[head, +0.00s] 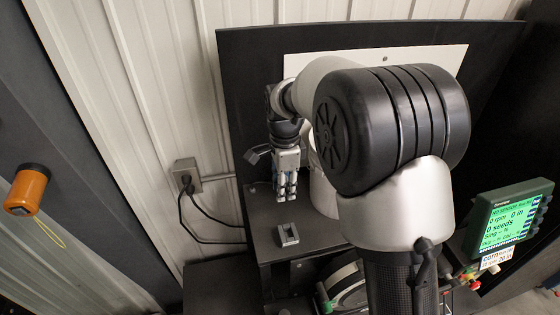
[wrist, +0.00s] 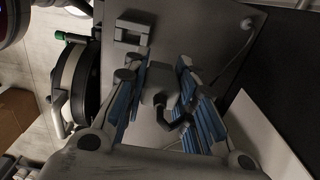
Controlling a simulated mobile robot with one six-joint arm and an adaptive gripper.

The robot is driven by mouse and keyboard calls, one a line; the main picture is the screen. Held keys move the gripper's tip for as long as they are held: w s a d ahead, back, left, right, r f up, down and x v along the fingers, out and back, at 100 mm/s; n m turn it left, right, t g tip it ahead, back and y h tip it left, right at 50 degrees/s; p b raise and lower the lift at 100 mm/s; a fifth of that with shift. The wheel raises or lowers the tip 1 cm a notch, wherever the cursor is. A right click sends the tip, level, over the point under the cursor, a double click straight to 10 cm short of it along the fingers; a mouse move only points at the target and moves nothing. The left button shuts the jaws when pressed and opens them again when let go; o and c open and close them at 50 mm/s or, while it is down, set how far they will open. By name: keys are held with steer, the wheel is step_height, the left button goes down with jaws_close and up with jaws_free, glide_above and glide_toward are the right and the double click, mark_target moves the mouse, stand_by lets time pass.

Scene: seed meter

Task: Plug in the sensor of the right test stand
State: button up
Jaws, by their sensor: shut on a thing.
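My gripper (head: 286,190) points down above the dark shelf of the stand in the head view. In the wrist view its blue-padded fingers (wrist: 158,78) are shut on a grey plug (wrist: 160,88) with a bent black piece, apparently its cable end. In the head view the fingers hide the plug. A small grey slotted block (head: 288,235) sits on the shelf (head: 262,215), in front of and below the fingertips; it also shows in the wrist view (wrist: 131,33), ahead of the plug and apart from it. The green display (head: 508,218) appears to read "NO SENSOR".
A wall outlet box (head: 188,175) with black cables is on the ribbed wall at left. An orange cylinder (head: 27,190) hangs at far left. A round seed meter (head: 347,287) is below the shelf, also in the wrist view (wrist: 75,80). My arm covers the panel's middle.

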glide_toward(288, 237)
steer(key=shift+w+f+b, duration=0.2)
steer(key=shift+f+b, duration=2.25)
steer(key=shift+f, duration=0.1)
steer(key=shift+s+f, duration=0.1)
steer(key=shift+o, duration=0.3)
steer(key=shift+s+d+f+b, duration=0.1)
steer(key=shift+s+f+b, duration=0.4)
steer(key=shift+f+b, duration=0.25)
steer(key=shift+s+f, duration=0.1)
steer(key=shift+f, duration=0.1)
jaws_close()
steer(key=o, duration=0.5)
jaws_free()
steer(key=o, duration=0.6)
steer(key=shift+w+f, duration=0.2)
steer(key=shift+w, duration=0.4)
steer(key=shift+c, duration=0.2)
steer(key=shift+s+r, duration=0.1)
